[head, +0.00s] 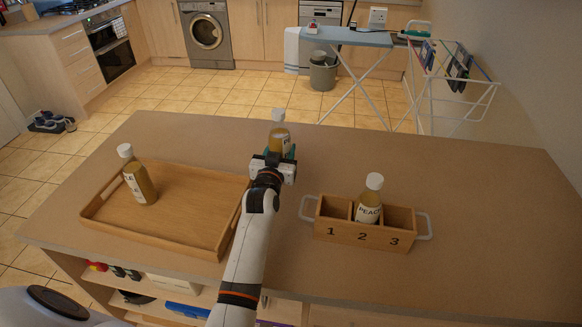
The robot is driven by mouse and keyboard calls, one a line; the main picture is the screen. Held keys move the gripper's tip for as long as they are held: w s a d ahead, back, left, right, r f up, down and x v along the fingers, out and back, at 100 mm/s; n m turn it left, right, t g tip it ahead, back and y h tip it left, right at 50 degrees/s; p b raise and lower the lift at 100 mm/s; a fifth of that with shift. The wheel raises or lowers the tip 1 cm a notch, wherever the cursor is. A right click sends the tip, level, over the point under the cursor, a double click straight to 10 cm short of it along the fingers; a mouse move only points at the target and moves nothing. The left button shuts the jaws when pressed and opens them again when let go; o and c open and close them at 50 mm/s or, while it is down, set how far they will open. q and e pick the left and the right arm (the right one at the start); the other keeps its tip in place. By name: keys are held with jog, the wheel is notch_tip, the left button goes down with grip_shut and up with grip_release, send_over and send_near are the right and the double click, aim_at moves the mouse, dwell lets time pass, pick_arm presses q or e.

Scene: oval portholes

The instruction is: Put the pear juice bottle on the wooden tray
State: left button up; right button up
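A bottle whose label reads "PEA" with the rest cut off, the pear juice bottle (368,211), stands upright in the middle compartment, number 2, of a wooden box. The wooden tray (213,246) lies on the left of the counter. Another juice bottle (144,187) stands on its left part; its partial label seems to end in "LE". My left gripper (276,156) is at the counter's far edge, right beside a third bottle (280,136). The gripper hides that bottle's lower part, and its label cannot be read. Whether the fingers touch it is unclear. My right gripper is out of view.
The wooden box (362,237) has white side handles; compartments 1 and 3 look empty. The counter (490,240) is clear to the right of the box. My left forearm passes between tray and box. Shelves with items lie below the front edge.

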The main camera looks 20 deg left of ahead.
pick_arm(q)
jog(key=shift+f, duration=2.5)
jog(key=o, duration=0.9)
jog(key=shift+f, duration=0.25)
jog(key=shift+c, duration=0.2)
jog(key=o, duration=0.5)
jog(key=shift+r, duration=0.1)
jog(key=shift+c, duration=0.2)
